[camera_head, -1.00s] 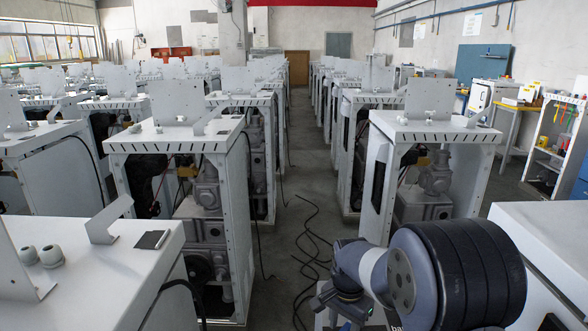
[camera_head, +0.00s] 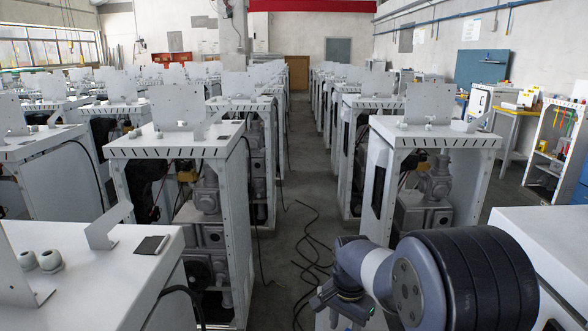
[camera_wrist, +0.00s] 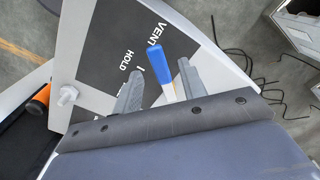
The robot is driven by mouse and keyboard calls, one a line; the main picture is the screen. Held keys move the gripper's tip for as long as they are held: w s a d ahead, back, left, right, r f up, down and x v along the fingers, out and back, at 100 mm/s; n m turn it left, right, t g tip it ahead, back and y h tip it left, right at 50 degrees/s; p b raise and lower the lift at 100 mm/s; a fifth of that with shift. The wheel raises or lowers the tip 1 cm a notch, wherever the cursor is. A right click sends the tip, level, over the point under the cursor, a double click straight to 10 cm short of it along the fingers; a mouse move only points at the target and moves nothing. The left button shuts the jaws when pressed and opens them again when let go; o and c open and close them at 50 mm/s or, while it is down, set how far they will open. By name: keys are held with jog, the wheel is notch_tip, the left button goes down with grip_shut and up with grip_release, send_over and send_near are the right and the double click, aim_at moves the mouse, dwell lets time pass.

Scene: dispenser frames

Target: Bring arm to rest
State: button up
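My gripper (camera_wrist: 161,72) shows in the wrist view with its two grey fingers spread apart and nothing clamped between them. A lever with a blue handle (camera_wrist: 157,61) and a white lower part shows in the gap between the fingers. It sits on a dark panel (camera_wrist: 112,62) marked VENT and HOLD. I cannot tell how far the fingertips are from the lever. In the head view my arm (camera_head: 465,275) is folded at the lower right, and my fingers cannot be made out there.
Rows of white open-fronted cabinets (camera_head: 180,147) stand on both sides of an aisle (camera_head: 305,190). Black cables (camera_head: 312,240) lie on its floor. A white top (camera_head: 545,235) is close at my right, another (camera_head: 100,270) at front left. The wrist view shows an orange-tipped part (camera_wrist: 38,98).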

notch_tip(320, 180, down, 2)
jog(key=shift+f, duration=0.1)
jog(key=shift+s+d+n, duration=0.3)
jog(key=shift+d+n, duration=0.15)
jog(key=shift+n, duration=0.55)
jog(key=shift+r, duration=0.2)
